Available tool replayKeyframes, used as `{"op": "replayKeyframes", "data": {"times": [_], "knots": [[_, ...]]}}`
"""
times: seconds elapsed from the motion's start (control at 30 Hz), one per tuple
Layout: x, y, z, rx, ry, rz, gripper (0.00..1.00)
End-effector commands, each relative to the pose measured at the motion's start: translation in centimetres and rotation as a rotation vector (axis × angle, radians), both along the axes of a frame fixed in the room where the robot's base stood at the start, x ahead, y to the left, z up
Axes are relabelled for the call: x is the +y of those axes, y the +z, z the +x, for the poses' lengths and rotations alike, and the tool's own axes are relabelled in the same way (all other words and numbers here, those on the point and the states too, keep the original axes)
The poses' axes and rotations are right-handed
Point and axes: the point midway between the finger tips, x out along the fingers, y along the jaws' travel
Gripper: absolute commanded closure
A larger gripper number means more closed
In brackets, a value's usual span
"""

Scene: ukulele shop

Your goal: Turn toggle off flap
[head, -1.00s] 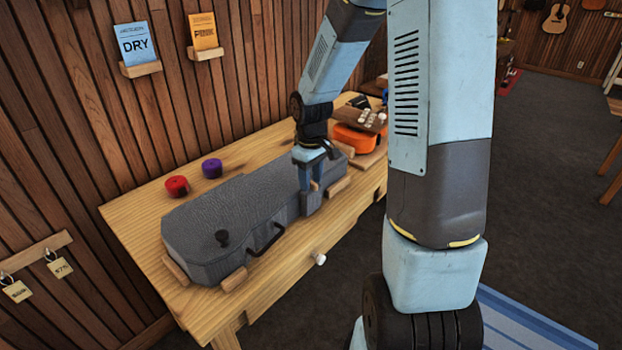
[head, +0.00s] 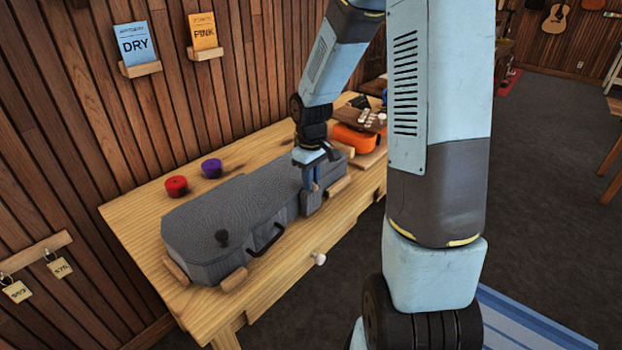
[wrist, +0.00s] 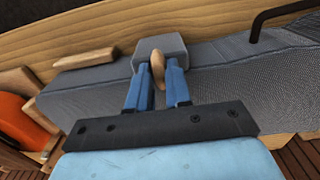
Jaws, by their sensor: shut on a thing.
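In the head view my gripper (head: 311,188) is at the case's front edge, and the toggle is mostly hidden there.
Wooden blocks (head: 235,279) stand around the case on the bench (head: 140,213). A red roll (head: 176,186) and a purple roll (head: 212,168) sit behind it. A white drawer knob (head: 319,258) sticks out in front.

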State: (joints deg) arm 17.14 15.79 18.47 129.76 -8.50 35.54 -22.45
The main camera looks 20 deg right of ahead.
Motion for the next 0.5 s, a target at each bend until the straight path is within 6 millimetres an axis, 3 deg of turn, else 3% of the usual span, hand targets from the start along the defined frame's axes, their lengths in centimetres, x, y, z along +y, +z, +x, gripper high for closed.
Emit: {"op": "replayKeyframes", "data": {"times": [0.27,0.5], "knots": [[-0.07,0.04,0.05,-0.001,-0.047,0.000,1.00],[-0.06,0.06,0.06,-0.002,-0.192,-0.001,1.00]]}}
